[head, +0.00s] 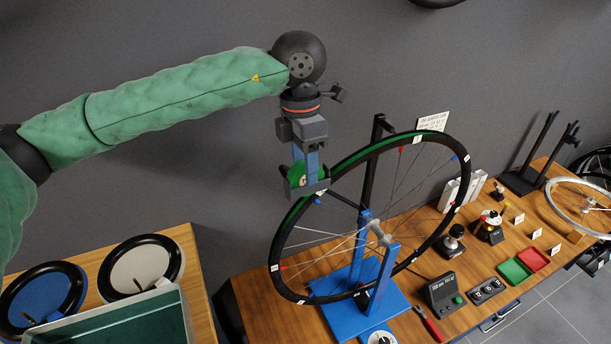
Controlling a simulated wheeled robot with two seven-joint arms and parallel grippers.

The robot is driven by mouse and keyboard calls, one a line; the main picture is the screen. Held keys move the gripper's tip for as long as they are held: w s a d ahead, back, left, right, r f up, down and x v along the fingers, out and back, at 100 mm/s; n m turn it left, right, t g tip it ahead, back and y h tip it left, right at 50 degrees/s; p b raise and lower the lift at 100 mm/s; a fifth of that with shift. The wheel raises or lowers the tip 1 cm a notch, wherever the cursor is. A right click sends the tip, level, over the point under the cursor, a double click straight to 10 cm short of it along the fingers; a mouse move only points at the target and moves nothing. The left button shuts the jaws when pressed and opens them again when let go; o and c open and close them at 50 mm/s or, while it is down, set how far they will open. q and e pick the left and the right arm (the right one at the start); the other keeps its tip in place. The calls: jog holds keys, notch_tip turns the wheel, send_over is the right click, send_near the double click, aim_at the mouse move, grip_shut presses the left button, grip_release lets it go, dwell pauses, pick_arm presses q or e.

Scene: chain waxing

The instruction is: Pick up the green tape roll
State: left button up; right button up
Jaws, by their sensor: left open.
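The green tape roll (294,175) is a small green disc at the upper left of the wheel rim, partly hidden by my gripper. My left gripper (309,186) comes down from above, right at the roll, with its jaws open. I cannot tell whether the fingers touch the roll. The black-rimmed wheel (277,246) stands tilted in a blue truing stand (367,301), and a green strip runs along its upper rim. My right gripper is not in view.
On the wooden bench (262,322) are a dark device (441,295), red pliers (429,325), green and red trays (514,270) and a black stand (524,181). A second table at the left holds two round black-rimmed dishes (141,265). A grey wall stands behind.

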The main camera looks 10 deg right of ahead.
pick_arm(q)
jog(key=shift+c, duration=0.3)
grip_shut()
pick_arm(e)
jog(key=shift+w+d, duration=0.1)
pick_arm(q)
jog(key=shift+r, duration=0.1)
notch_tip(320, 180, up, 4)
jog(key=shift+f+b, duration=0.1)
jog(key=shift+b, duration=0.4)
jog(key=w+d+r+b, duration=0.1)
jog(key=w+d+r, duration=0.3)
jog(key=d+r, duration=0.5)
notch_tip(320, 180, up, 7)
jog(key=d, duration=0.2)
jog(key=shift+p, duration=0.4)
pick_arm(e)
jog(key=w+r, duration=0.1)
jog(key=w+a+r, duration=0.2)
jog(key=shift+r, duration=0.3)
pick_arm(q)
jog(key=shift+s, duration=0.1)
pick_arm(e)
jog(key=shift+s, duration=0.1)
